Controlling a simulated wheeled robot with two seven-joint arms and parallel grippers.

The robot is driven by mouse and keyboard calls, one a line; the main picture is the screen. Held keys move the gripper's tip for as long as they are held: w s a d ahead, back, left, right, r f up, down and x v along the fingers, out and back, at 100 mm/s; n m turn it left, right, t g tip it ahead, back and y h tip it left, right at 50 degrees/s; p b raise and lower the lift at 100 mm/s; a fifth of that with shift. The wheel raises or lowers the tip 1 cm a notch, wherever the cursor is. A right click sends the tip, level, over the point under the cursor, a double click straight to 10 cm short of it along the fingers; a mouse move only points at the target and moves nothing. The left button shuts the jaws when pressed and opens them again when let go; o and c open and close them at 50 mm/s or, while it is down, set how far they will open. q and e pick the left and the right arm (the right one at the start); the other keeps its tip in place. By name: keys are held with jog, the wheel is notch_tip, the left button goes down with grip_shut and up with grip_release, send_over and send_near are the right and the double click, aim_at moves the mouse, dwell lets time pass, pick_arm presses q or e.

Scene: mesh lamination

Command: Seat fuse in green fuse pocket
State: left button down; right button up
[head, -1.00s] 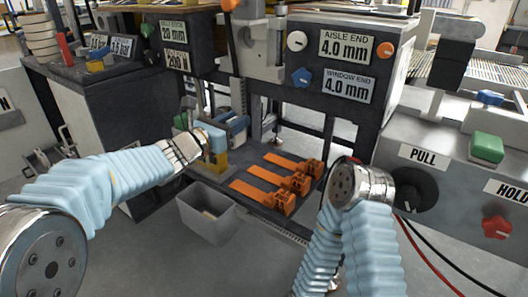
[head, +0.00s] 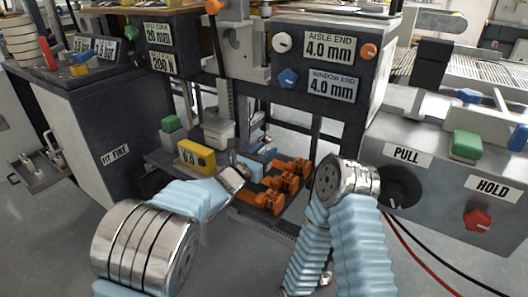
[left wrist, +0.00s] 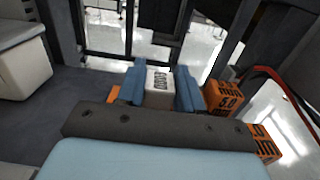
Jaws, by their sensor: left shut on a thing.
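My left gripper (left wrist: 160,88) has its two blue fingers closed on the sides of a white block (left wrist: 158,82) with dark print, perhaps the fuse. In the head view this gripper (head: 262,152) is over the low shelf, just left of the orange clamps; my wrist hides most of it and the block is not clear there. A green block (head: 171,123) sits at the shelf's back left; I cannot tell whether it is the green fuse pocket. My right arm comes in at lower centre, but its gripper is not in view.
Several orange clamps (head: 291,166) lie right of my left gripper; an orange printed block (left wrist: 222,97) shows close beside it. A yellow block (head: 197,156) and a pale box (head: 218,133) stand on the shelf.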

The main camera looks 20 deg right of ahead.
pick_arm(q)
jog(key=shift+f, duration=0.15)
jog(key=c, duration=0.7)
grip_release()
jog(key=shift+c, duration=0.2)
